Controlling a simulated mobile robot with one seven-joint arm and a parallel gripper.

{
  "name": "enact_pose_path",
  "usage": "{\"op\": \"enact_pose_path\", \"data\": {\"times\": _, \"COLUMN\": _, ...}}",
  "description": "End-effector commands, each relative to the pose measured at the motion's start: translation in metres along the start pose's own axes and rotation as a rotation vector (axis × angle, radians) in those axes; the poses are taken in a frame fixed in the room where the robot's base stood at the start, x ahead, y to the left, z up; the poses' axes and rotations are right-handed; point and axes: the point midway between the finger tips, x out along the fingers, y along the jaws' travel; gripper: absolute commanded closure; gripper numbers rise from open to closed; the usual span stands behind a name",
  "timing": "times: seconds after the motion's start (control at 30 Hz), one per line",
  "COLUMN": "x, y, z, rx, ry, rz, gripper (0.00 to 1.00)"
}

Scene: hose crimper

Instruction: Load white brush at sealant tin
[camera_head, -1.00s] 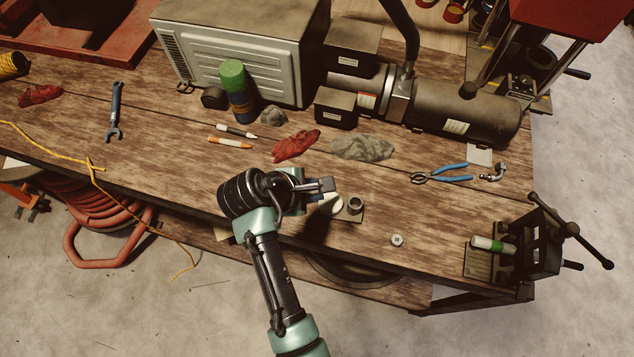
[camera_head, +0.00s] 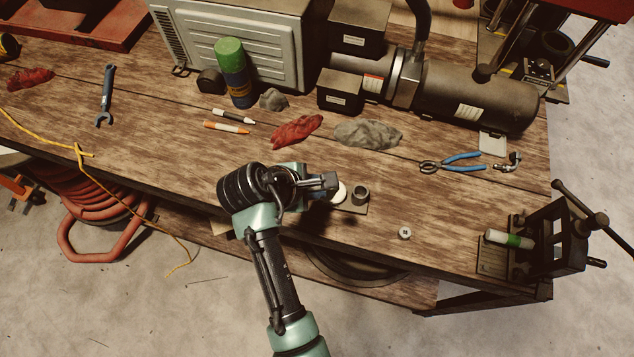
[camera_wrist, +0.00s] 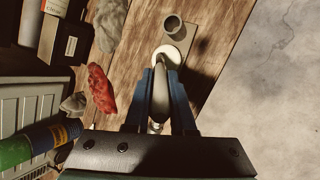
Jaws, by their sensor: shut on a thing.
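My gripper (camera_wrist: 164,82) is shut on a pale, slender thing, seemingly the white brush (camera_wrist: 160,98), in the wrist view. The brush points away between the two blue fingers, and its far end overlaps a round white surface, seemingly the sealant tin (camera_wrist: 168,52). I cannot tell whether the tip touches it. In the head view my gripper (camera_head: 332,182) is over the front middle of the bench, and the tin (camera_head: 340,193) shows partly behind it. The brush is hidden there.
A dark open cup (camera_head: 360,194) stands right beside the tin. A small round piece (camera_head: 404,233) lies to the right, before a vise (camera_head: 556,240) holding a white-and-green piece (camera_head: 509,238). A red rag (camera_head: 297,131), grey rag (camera_head: 367,134) and pliers (camera_head: 453,163) lie behind.

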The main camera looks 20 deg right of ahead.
Motion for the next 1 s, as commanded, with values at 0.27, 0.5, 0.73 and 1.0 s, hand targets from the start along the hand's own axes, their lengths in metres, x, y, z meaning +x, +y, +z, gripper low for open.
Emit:
{"op": "enact_pose_path", "data": {"times": 0.27, "x": 0.0000, "y": 0.0000, "z": 0.0000, "rx": 0.000, "ry": 0.000, "rz": 0.000, "gripper": 1.00}}
{"op": "enact_pose_path", "data": {"times": 0.5, "x": 0.0011, "y": -0.0006, "z": -0.0005, "rx": 0.000, "ry": 0.000, "rz": 0.000, "gripper": 1.00}}
{"op": "enact_pose_path", "data": {"times": 0.73, "x": 0.0035, "y": -0.0018, "z": -0.0015, "rx": 0.000, "ry": 0.000, "rz": 0.000, "gripper": 1.00}}
{"op": "enact_pose_path", "data": {"times": 1.0, "x": 0.0062, "y": -0.0031, "z": -0.0028, "rx": 0.000, "ry": 0.000, "rz": 0.000, "gripper": 1.00}}
